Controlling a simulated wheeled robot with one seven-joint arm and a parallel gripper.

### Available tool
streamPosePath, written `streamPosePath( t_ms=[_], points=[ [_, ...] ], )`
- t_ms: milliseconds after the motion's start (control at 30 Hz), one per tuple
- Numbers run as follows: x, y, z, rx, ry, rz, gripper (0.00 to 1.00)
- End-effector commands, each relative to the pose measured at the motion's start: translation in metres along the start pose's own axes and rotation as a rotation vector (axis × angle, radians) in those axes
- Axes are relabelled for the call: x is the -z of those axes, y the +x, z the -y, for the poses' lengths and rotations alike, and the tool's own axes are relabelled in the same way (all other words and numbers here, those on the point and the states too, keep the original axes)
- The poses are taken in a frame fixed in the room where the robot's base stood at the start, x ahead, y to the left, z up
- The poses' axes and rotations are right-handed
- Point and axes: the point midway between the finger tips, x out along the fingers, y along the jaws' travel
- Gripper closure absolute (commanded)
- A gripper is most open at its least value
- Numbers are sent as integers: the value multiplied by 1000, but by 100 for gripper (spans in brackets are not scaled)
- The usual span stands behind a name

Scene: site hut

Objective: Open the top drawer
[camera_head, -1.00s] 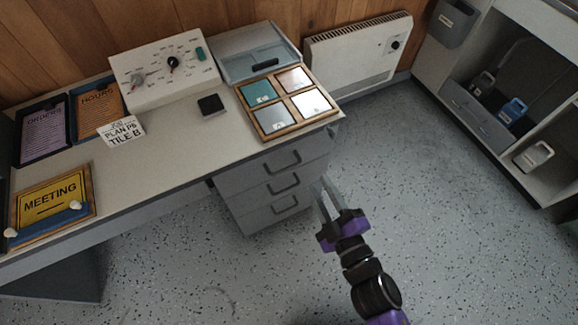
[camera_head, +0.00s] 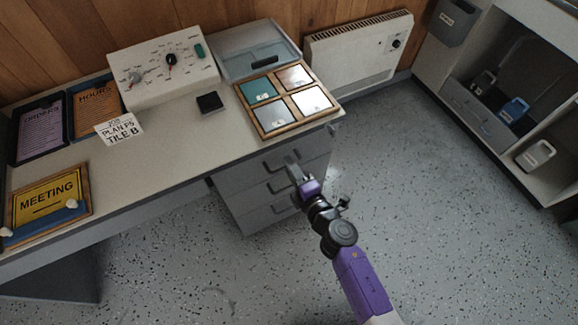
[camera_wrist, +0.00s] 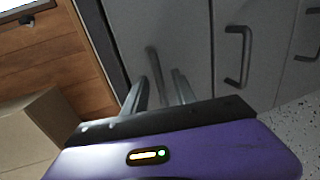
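The top drawer (camera_head: 250,168) is the uppermost grey front of the desk's drawer unit and looks shut. In the wrist view, which is turned sideways, the top drawer (camera_wrist: 180,30) is the leftmost grey front, and its bar handle (camera_wrist: 153,68) shows just beyond my fingertips.
Two lower drawers with similar handles sit below; the middle handle (camera_wrist: 240,55) is beside my gripper. The desktop (camera_head: 180,150) overhangs above, holding a tile tray (camera_head: 262,134) near its right end. The speckled floor (camera_head: 420,200) to the right is clear.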

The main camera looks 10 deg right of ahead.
Motion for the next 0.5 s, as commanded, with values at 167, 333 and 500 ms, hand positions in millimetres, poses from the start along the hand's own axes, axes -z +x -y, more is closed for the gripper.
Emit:
streamPosePath(
  t_ms=[167,333,500],
  points=[
    [1,13,1,0,0,-2,67],
    [1,14,0,0,0,-1,67],
    [1,14,0,0,1,-1,79]
  ],
)
